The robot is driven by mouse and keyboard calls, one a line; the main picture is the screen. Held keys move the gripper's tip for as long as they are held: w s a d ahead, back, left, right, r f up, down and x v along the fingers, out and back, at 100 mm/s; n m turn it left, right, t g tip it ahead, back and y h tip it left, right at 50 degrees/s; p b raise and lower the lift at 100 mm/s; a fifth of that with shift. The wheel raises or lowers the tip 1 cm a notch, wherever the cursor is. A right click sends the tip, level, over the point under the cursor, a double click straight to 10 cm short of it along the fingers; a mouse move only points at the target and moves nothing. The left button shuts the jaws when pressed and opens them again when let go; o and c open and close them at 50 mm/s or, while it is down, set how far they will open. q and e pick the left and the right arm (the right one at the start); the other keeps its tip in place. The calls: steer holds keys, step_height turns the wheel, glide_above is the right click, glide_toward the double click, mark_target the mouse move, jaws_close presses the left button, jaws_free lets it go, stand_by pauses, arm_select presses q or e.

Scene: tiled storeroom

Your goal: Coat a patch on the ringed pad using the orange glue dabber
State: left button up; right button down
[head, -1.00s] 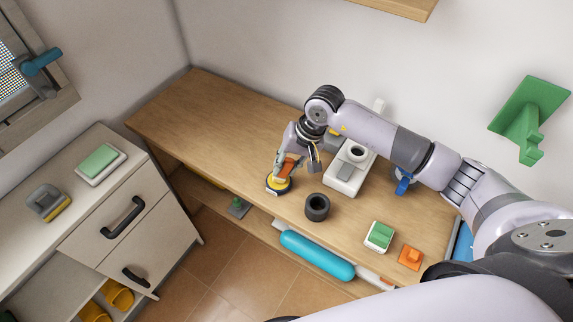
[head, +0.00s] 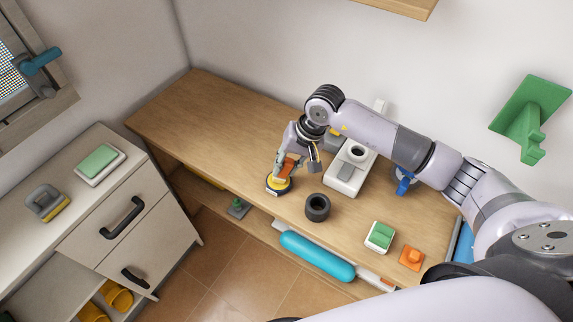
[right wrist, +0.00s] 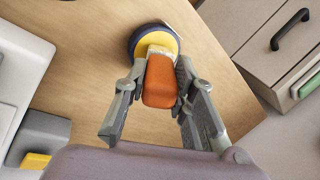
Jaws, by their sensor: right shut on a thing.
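My right gripper (head: 283,166) is shut on the orange glue dabber (head: 289,164), near the front edge of the wooden bench. In the right wrist view the dabber (right wrist: 160,82) sits between both fingers. Its pale tip (right wrist: 158,51) is over the yellow face of the round pad and seems to touch it. The pad (head: 278,185) has a yellow face and a dark blue rim; it also shows in the right wrist view (right wrist: 139,45). The dabber and gripper hide part of the pad. My left gripper is not in view.
A dark hollow cylinder (head: 317,207) stands just right of the pad. A white device (head: 347,178) is behind it. A green-topped block (head: 380,236) and an orange block (head: 411,257) lie farther right. The bench's left part (head: 200,110) is clear.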

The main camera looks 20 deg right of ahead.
steer(key=shift+s+f, duration=0.15)
steer(key=shift+f, duration=0.05)
steer(key=shift+d+r+p, duration=0.1)
steer(key=shift+r+p, duration=0.25)
steer(key=shift+r, duration=0.6)
steer(key=shift+r+p, duration=0.8)
steer(key=shift+r, duration=1.9)
